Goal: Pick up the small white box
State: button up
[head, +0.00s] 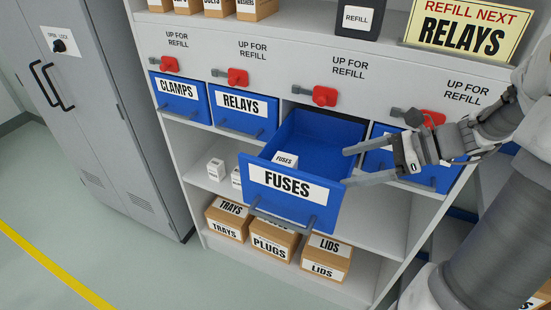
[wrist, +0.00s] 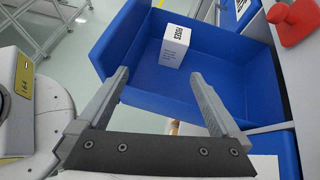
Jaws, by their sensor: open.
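The small white box (head: 285,160), labelled FUSES, lies inside the pulled-out blue FUSES drawer (head: 287,210), near its front left. In the wrist view the white box (wrist: 175,46) rests on the drawer floor (wrist: 220,80), beyond my fingertips. My gripper (head: 347,167) is open and empty, at the right side of the drawer. In the wrist view my gripper (wrist: 160,72) has its two fingers apart, with the box ahead of the gap and not between them.
Closed blue drawers CLAMPS (head: 180,98) and RELAYS (head: 243,110) are at left; another blue drawer is partly hidden behind my gripper. Red latches (head: 324,96) sit above. More small white boxes (head: 216,169) stand on the shelf below. Cardboard boxes (head: 272,241) line the bottom shelf.

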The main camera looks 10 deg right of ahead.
aim_at(286, 161)
jog(key=w+a+f, duration=0.1)
jog(key=w+a, duration=0.2)
jog(key=a, duration=0.1)
jog(key=w+a+f+m+t+b, duration=0.1)
jog(key=w+a+f, duration=0.1)
jog(key=w+a, duration=0.1)
jog(key=w+a+f+m+t, duration=0.1)
jog(key=w+a+f, duration=0.1)
jog(key=a, duration=0.3)
jog(key=shift+w+a+f+y, duration=0.15)
jog(key=shift+w+a, duration=0.05)
jog(key=shift+w, duration=0.25)
jog(key=shift+w+a+f+y, duration=0.1)
jog(key=shift+w+a+y, duration=0.05)
jog(key=shift+w, duration=0.3)
jog(key=c, duration=1.6)
